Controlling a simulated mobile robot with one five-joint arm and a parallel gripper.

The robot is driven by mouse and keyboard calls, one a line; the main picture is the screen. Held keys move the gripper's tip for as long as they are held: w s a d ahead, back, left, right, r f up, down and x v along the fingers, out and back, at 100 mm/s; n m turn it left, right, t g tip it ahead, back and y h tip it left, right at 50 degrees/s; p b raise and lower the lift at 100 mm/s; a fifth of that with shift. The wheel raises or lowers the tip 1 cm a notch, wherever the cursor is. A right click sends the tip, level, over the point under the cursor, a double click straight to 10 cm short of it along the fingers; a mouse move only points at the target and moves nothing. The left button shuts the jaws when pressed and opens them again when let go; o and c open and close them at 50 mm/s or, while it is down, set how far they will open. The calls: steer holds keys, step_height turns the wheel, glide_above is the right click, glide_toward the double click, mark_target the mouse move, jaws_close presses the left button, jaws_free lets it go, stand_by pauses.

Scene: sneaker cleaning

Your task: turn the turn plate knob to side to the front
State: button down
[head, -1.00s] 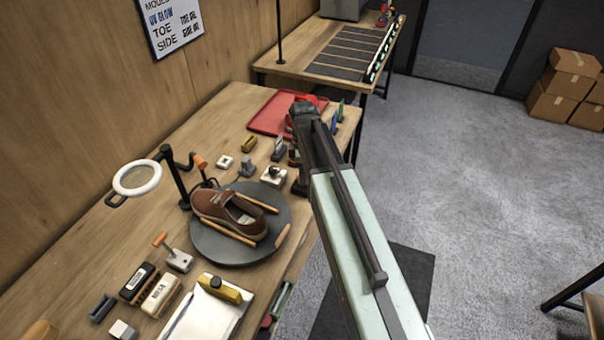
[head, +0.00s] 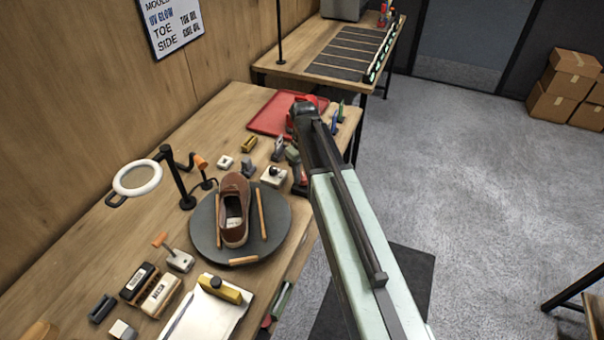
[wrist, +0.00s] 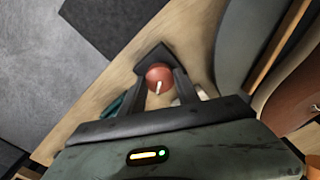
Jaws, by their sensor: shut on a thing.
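The red round knob (wrist: 158,74) with a white pointer line sits on a dark base in the wrist view. My gripper (wrist: 160,84) has its two dark fingers on either side of the knob, shut on it. In the head view my arm hides the knob and most of the gripper. Wooden rods (head: 262,215) lie on both sides of the shoe, with a short wooden piece (head: 243,260) at the plate's front edge.
A ring lamp (head: 138,178) on a stand is left of the plate. Small blocks and tools lie behind it. Brushes (head: 160,293) and a white board (head: 210,315) lie in front. A red tray (head: 272,112) is at the back. Open floor (head: 480,190) lies to the right.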

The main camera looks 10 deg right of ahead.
mark_target(303, 175)
steer(key=m, duration=0.6)
steer(key=shift+w+m, duration=0.1)
steer(key=shift+m, duration=0.2)
stand_by(0.5)
steer(key=c, duration=0.9)
jaws_free()
step_height(303, 175, up, 8)
steer(key=p, duration=0.8)
steer(key=shift+f, duration=0.1)
